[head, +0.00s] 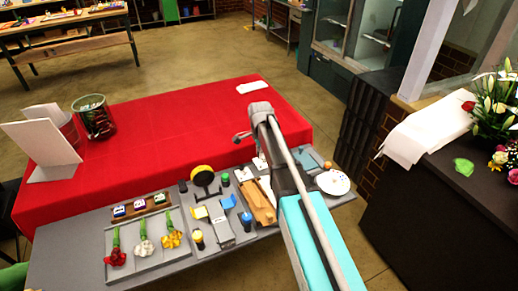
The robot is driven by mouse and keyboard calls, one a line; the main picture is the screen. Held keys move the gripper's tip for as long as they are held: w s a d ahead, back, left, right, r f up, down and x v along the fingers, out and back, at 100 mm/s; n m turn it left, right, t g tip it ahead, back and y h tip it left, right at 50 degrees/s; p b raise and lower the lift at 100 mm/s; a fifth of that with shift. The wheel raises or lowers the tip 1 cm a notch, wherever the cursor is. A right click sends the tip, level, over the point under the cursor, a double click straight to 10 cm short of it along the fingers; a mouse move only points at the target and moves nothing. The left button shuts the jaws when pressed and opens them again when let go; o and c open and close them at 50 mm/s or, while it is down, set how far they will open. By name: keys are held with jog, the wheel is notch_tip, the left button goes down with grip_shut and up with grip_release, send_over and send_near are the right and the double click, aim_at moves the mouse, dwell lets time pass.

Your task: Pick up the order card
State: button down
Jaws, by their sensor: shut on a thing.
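My arm reaches up from the bottom right, and my gripper (241,137) shows as a small grey shape left of the wrist, above the front edge of the red cloth. A small white card with faint marks, seemingly the order card (259,162), shows just below the gripper, partly hidden by my arm. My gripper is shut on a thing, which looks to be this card. The fingertips and their contact with it are too small to make out.
The grey bench (80,250) holds flower stems (144,246), a yellow round tool (203,176), a wooden holder (260,205) and a white palette-like disc (333,182). The red table (170,140) behind bears a green tin (94,117), white folded boards (45,150) and a white block (252,87); its middle is clear.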

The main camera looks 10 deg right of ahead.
jog(key=s+d+r+p, duration=0.1)
jog(key=s+r+p, duration=0.3)
jog(key=s, duration=0.6)
jog(key=shift+s+r+p, duration=0.15)
jog(key=shift+r+p, duration=0.2)
jog(key=shift+r, duration=0.4)
jog(key=shift+a, duration=0.15)
